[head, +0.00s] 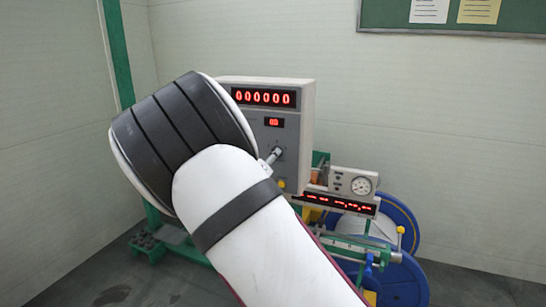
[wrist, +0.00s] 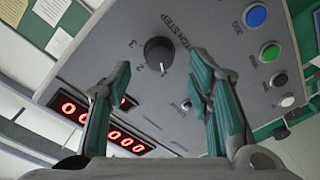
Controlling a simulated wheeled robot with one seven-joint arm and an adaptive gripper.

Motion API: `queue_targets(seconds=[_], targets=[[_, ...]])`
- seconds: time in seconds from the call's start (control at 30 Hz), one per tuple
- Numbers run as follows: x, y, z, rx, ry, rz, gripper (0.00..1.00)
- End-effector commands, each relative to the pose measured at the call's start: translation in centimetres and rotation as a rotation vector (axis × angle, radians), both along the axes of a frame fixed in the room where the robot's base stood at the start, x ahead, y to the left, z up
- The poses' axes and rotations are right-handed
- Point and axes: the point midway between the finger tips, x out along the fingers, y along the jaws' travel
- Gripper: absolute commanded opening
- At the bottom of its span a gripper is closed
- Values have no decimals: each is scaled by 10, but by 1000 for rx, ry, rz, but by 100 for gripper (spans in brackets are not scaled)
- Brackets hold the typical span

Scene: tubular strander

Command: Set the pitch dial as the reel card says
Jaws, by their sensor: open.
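The pitch dial (wrist: 158,52) is a round black knob on a grey panel, under the words PITCH STEP, in the wrist view. The numbers 3 and 2 show to its left. A pale mark shows at its lower edge, but I cannot tell clearly which number it points to. My gripper (wrist: 161,62) is open, its two green-padded fingers apart on either side below the dial, and holds nothing. In the head view my arm hides much of the grey control box (head: 306,100). I cannot identify the reel card or read any card.
A red display (head: 264,97) reads 000000, with a smaller red display (head: 274,122) below. Blue (wrist: 256,16), green and white buttons line the panel's right side. A blue reel (head: 400,275) and a gauge (head: 361,186) stand right. Papers hang on a green board (head: 390,14).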

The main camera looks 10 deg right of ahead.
Motion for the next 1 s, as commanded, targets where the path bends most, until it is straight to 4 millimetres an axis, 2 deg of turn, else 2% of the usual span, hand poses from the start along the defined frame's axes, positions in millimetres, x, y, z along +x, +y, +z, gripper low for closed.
queue_targets(seconds=[0.1,0.23,0.63,0.67,0.87,1.0], targets=[[16,-11,0,-1,0,-1,47],[28,-18,0,0,0,0,47],[34,-21,0,0,1,1,47],[34,-21,0,0,1,1,45],[34,-21,0,1,0,1,0],[34,-21,0,1,0,1,0]])
